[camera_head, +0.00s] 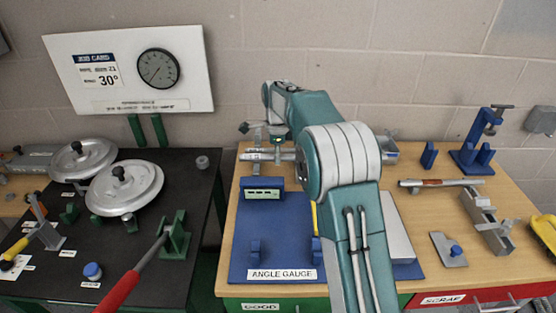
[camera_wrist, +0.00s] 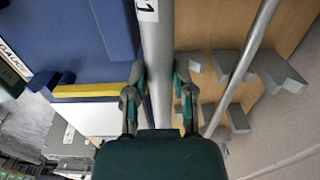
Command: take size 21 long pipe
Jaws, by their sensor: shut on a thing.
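The long silver pipe (camera_wrist: 159,50) runs up the middle of the wrist view. It carries a white label (camera_wrist: 147,9) on which a "1" shows; the rest of the label is cut off. My gripper (camera_wrist: 159,80) is shut on this pipe, one finger on each side. In the head view a silver pipe end (camera_head: 258,156) shows left of my arm, above the back of the wooden table; my arm hides the rest.
Another, thinner pipe (camera_wrist: 240,70) lies beside it near grey supports (camera_wrist: 232,68). The blue angle gauge board (camera_head: 275,225) lies on the wooden table. A blue stand (camera_head: 472,160) is at the back right.

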